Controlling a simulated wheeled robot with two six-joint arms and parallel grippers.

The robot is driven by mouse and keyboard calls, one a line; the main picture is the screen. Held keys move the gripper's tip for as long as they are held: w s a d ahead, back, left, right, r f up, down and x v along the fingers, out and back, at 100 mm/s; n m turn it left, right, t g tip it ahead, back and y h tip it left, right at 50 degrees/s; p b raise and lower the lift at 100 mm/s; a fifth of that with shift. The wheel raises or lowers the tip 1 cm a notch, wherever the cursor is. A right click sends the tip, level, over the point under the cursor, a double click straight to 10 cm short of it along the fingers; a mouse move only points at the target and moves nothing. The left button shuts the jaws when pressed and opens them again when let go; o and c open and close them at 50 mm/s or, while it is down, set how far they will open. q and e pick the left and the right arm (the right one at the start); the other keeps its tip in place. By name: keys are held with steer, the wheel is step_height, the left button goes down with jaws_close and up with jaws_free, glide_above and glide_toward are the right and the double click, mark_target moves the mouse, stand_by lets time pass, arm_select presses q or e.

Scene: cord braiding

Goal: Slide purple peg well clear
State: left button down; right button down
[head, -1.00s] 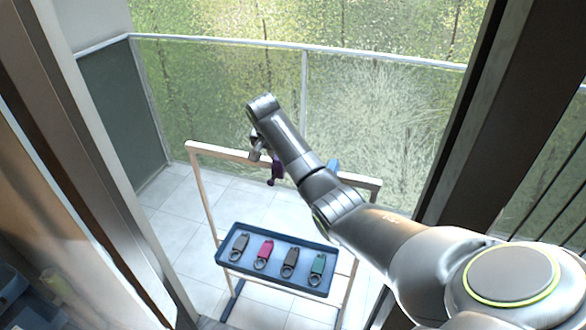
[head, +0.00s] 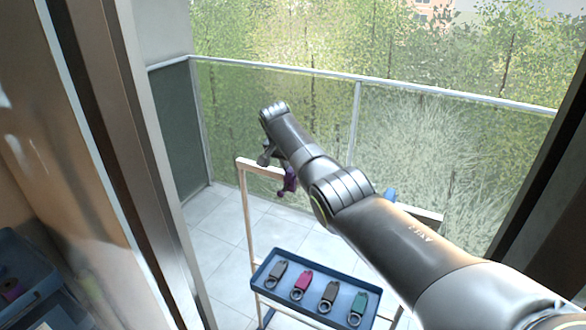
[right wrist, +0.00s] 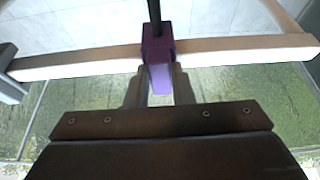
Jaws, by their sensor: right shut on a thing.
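The purple peg (head: 288,182) sits on the pale wooden bar (head: 262,168) of a rack, nearer its left end in the head view. In the right wrist view the purple peg (right wrist: 157,60) straddles the bar (right wrist: 230,51), and a dark cord runs from it. My right gripper (right wrist: 158,85) has its two fingers closed on the peg's lower part. In the head view my right gripper (head: 274,156) is partly hidden by its own arm. A blue peg (head: 389,195) is on the bar further right, well apart from the purple one. My left gripper is not seen.
A blue tray (head: 262,283) with several coloured ringed tags hangs low on the rack. A second blue tray (head: 25,265) is at the lower left. A door frame (head: 150,150) stands at left, and a glass railing (head: 300,69) behind. Bare bar lies between the pegs.

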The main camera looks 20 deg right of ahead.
steer(key=shift+w, duration=0.1)
stand_by(0.3)
steer(key=c, duration=1.2)
jaws_free()
steer(key=shift+d, duration=0.1)
steer(key=shift+c, duration=0.2)
steer(key=shift+r, duration=0.1)
steer(key=b+v, duration=0.4)
steer(key=v, duration=1.3)
steer(key=shift+d, duration=0.1)
